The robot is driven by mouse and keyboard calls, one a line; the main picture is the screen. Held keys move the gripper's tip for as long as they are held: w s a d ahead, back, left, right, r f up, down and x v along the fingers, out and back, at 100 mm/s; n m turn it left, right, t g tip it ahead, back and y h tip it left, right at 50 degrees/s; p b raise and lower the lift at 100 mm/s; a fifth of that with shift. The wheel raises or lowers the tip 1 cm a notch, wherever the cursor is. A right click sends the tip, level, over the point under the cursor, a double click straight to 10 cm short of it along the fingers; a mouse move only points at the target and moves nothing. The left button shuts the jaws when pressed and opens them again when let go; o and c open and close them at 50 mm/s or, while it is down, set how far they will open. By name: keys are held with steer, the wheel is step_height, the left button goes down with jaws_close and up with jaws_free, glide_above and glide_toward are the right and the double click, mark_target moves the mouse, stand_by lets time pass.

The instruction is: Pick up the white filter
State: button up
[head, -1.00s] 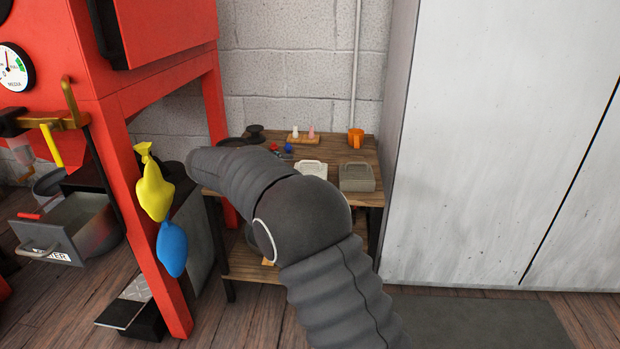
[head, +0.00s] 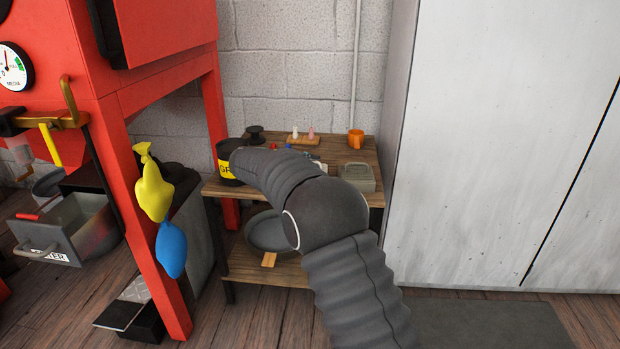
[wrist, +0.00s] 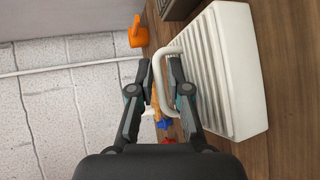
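The white filter (wrist: 235,75) is a ribbed white block with a white loop handle (wrist: 157,75). It lies on the wooden table at the right of the wrist view. My gripper (wrist: 156,90) is open, with one finger on each side of the handle's outer bar. The right finger overlaps the handle opening, near the ribbed face. I cannot tell whether either finger touches the handle. In the head view my arm hides the gripper and nearly all of the filter.
A dark round pan (head: 268,232) is on the lower shelf. A grey cabinet (head: 500,130) stands right.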

steer(key=shift+c, duration=0.2)
jaws_close()
steer(key=shift+f, duration=0.1)
